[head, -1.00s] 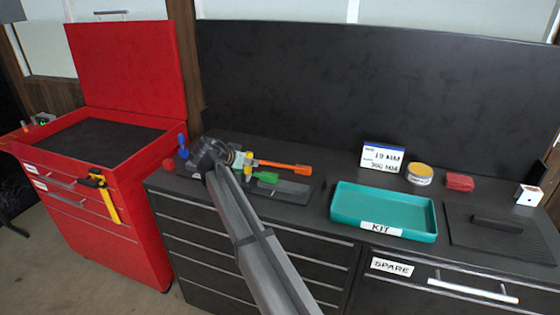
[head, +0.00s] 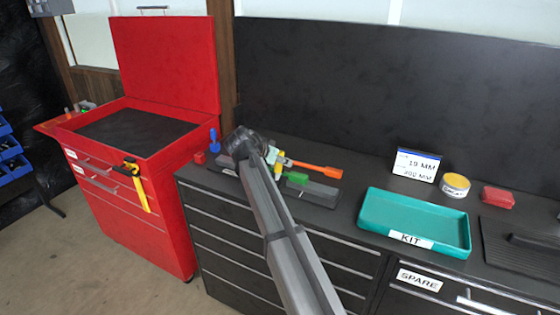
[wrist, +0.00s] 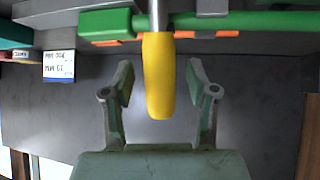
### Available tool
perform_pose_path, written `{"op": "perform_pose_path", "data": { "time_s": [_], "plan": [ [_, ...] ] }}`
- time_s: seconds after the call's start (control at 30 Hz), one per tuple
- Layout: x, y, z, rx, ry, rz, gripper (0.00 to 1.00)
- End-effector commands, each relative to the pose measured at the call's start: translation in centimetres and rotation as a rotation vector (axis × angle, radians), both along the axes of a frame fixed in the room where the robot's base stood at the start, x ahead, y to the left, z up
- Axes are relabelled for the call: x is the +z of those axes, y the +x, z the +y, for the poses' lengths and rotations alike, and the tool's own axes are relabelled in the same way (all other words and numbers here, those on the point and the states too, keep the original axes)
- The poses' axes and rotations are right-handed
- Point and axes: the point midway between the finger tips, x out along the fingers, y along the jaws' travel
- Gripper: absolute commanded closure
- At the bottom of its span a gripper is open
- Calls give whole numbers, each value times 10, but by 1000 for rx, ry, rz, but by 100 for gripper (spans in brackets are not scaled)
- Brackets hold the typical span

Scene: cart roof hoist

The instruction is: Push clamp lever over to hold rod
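The clamp lever, a yellow handle (wrist: 158,85) on a metal shaft, stands between the fingers of my gripper (wrist: 160,82) in the wrist view. The fingers are open, with a gap on each side of the handle. In the head view the yellow piece (head: 280,158) is small, beside my gripper (head: 270,154), and partly hidden by my arm. A green bar (wrist: 250,20) crosses behind the lever's shaft in the wrist view. An orange bar (head: 318,170) and a green piece (head: 297,178) show in the head view. I cannot tell which bar is the rod.
A teal KIT tray (head: 372,216) stands to the right on the dark bench, with a sign (head: 416,165), a yellow tin (head: 455,185) and a red block (head: 499,197). A blue-handled item (head: 214,140) stands left. A red tool cabinet (head: 166,230) stands farther left.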

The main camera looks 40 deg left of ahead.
Motion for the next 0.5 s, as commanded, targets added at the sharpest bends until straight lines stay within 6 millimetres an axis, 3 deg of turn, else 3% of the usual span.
{"op": "perform_pose_path", "data": {
  "time_s": [0.27,0.5],
  "plan": [
    [7,-8,0,1,1,-1,42],
    [32,-38,1,2,2,-2,42]
  ]
}}
